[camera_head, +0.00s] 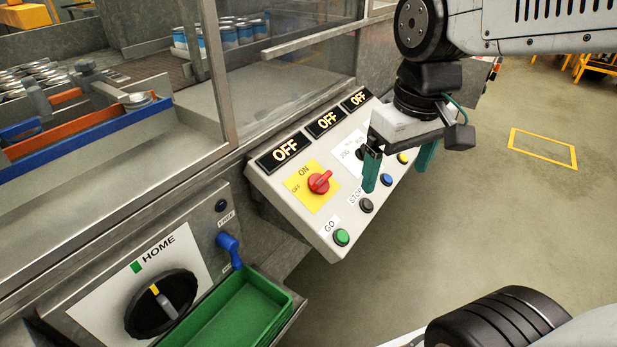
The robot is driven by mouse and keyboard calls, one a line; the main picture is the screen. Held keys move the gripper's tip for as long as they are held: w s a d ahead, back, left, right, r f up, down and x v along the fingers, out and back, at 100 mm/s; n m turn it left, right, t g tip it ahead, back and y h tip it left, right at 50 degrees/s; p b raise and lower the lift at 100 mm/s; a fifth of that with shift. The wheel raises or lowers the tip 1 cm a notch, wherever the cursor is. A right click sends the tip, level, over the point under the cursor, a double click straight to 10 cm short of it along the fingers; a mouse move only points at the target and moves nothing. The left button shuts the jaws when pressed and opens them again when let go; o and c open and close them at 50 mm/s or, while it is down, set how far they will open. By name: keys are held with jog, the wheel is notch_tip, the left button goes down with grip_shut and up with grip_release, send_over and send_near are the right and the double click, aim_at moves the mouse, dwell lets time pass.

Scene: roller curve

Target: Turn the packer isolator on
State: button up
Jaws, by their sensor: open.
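A red rotary knob (319,181) sits on a yellow plate (302,190) marked ON at the top and OFF at the left, on a sloped light control panel (300,222). It looks like the isolator; no packer label is readable. Its grip runs from lower left to upper right; I cannot tell which mark it is set to. Three black displays (325,122) above it read OFF. My gripper (399,178) is open and empty, with teal fingers, over the panel's right part. Its left finger is right of the knob and apart from it. It partly hides a jog dial.
Green (341,237), dark (366,206), blue (386,180) and yellow (403,158) buttons line the panel's front edge. Lower left are a black HOME dial (160,303), a blue lever (229,246) and a green tray (274,287). A metal guard frame (218,70) stands behind.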

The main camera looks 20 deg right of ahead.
jog(key=w+a+f+n, duration=0.1)
jog(key=w+f+n, duration=0.2)
jog(key=w, duration=0.9)
jog(key=n+g, duration=0.1)
jog(key=n, duration=0.2)
send_over(322, 176)
notch_tip(322, 176, down, 8)
jog(key=shift+f, duration=0.1)
notch_tip(322, 176, down, 7)
jog(key=shift+w+r, duration=0.1)
jog(key=shift+f, duration=0.4)
jog(key=c, duration=1)
